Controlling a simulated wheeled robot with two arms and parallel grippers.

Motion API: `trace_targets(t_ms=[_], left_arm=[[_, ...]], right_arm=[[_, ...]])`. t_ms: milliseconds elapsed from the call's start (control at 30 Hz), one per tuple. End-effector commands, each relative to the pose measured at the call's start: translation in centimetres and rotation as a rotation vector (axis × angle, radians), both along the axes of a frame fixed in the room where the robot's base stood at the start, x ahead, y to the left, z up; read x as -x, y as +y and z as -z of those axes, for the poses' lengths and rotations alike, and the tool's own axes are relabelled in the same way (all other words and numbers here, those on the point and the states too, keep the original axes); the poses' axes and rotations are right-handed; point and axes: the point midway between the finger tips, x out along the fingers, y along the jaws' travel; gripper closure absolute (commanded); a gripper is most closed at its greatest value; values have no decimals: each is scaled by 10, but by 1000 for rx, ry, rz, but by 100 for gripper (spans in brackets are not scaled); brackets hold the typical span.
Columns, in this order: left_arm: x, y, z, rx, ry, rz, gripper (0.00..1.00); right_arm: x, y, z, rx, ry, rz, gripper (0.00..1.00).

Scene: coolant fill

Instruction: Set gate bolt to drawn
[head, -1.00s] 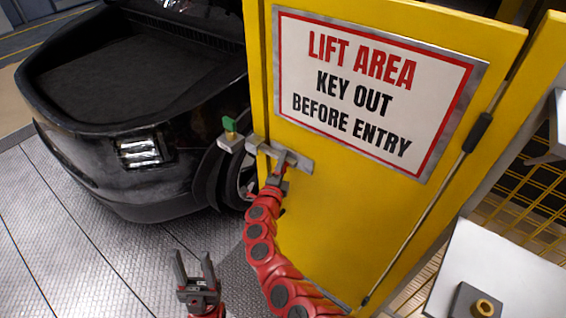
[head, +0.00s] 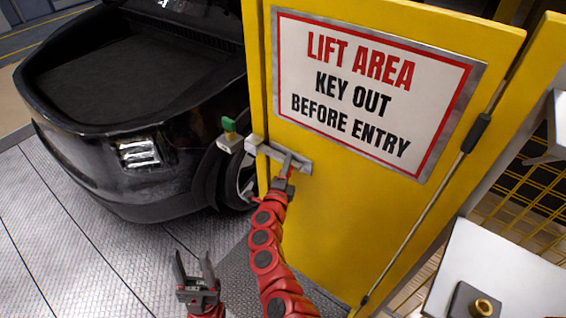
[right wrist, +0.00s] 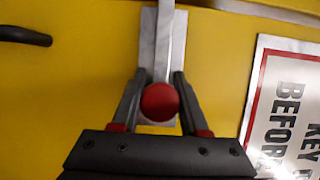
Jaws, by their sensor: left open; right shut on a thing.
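The gate bolt (head: 265,148) is a grey metal bar on a plate at the left edge of the yellow gate (head: 330,215). My right gripper (head: 287,172) is at the bolt's right part. In the right wrist view, the bolt's bar (right wrist: 165,45) runs up from a red knob (right wrist: 160,102). The fingers of my right gripper (right wrist: 160,108) are shut on that knob from both sides. Whether the bolt's far end sits in a catch is too small to tell. My left gripper (head: 196,270) is open and empty, above the floor, lower left of the bolt.
A black car (head: 120,130) is behind at the left. A sign (head: 370,90) is on the gate. A white surface with a brass-coloured fitting (head: 480,306) is at the lower right.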

Motion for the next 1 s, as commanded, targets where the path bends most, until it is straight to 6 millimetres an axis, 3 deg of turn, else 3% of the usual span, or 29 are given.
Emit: trace_targets(t_ms=[300, 667, 700, 867, 1000], left_arm=[[0, 0, 4, 0, 0, 0, 50], [0, 0, 4, 0, 0, 0, 50], [0, 0, 4, 0, 0, 0, 50], [0, 0, 4, 0, 0, 0, 50], [0, 0, 4, 0, 0, 0, 50]], right_arm=[[17, -24, 0, 5, -1, 5, 100], [19, -27, 1, 8, 2, 4, 100], [19, -27, 1, 8, 2, 5, 55], [19, -26, 1, 7, 2, 4, 28], [19, -26, 1, 7, 2, 2, 28]])
